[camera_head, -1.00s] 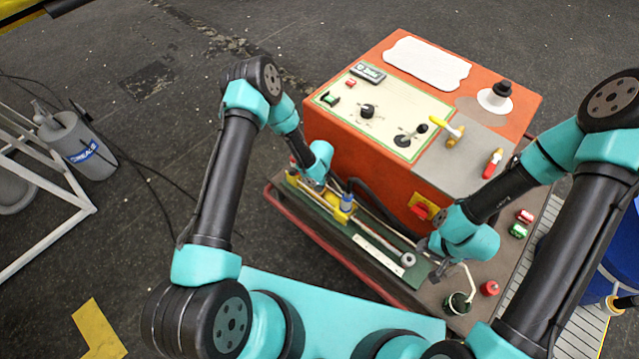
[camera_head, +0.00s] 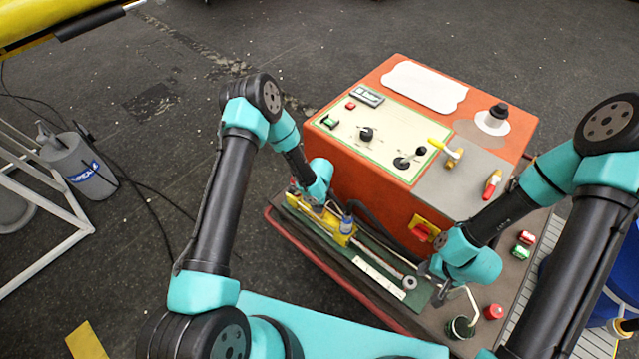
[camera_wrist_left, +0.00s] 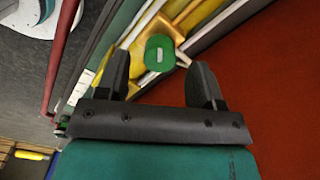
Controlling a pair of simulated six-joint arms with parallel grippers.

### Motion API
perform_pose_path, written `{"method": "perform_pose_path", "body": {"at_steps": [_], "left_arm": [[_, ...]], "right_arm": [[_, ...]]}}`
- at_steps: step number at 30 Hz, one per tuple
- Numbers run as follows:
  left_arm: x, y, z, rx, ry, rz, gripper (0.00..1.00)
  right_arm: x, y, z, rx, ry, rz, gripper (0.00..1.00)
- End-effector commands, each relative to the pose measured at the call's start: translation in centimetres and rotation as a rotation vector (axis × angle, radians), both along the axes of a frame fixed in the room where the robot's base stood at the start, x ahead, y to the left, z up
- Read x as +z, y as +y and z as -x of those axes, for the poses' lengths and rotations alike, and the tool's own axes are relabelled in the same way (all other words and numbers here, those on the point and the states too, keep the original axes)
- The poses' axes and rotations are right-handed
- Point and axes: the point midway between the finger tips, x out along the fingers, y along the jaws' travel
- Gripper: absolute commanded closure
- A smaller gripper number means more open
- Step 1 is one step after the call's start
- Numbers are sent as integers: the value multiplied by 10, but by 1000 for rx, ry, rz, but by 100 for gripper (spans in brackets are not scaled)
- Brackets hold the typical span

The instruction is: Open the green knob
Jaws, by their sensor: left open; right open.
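The green knob (camera_wrist_left: 160,53) shows in the left wrist view as a round green cap with a pale slot, on a yellow fitting. My left gripper (camera_wrist_left: 160,66) is open, with one finger on each side of the knob's near end; contact is not visible. In the head view my left wrist (camera_head: 318,182) hangs over the left end of the yellow fitting (camera_head: 338,232) and hides the knob. My right gripper (camera_head: 436,278) is partly hidden by its wrist, beside a dark green cup (camera_head: 461,327) with a pale bent tube. It is open and nothing shows in it.
The orange control box (camera_head: 375,205) rises right behind the fittings, with switches and knobs on top. A red knob (camera_head: 493,312), a small green part (camera_head: 519,251) and a red part (camera_head: 526,237) are at the right. A grey canister (camera_head: 85,165) stands on the floor at left.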

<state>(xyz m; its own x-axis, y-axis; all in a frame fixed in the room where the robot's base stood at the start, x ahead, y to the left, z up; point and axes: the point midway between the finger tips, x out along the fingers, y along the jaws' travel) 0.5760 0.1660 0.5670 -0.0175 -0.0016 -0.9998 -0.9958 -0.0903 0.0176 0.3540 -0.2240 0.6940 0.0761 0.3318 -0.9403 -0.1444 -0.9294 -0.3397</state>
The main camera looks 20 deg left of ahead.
Motion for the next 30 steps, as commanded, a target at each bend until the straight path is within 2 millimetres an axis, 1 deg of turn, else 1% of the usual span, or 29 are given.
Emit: {"method": "perform_pose_path", "body": {"at_steps": [1, 15, 21, 25, 30], "left_arm": [[9, 0, -1, -2, -4, 0, 39], [95, 0, -3, -1, -4, 0, 39], [127, 0, -3, 0, -3, 0, 39], [142, 0, -3, -1, -3, 0, 39], [150, 0, -3, 0, -1, 0, 39]], "right_arm": [[0, 0, 0, 0, 0, 0, 57], [0, 0, 0, 0, 0, 0, 57], [0, 0, 0, 0, 0, 0, 57], [0, 0, 0, 0, 0, 0, 57], [0, 0, 0, 0, 0, 0, 57]]}}
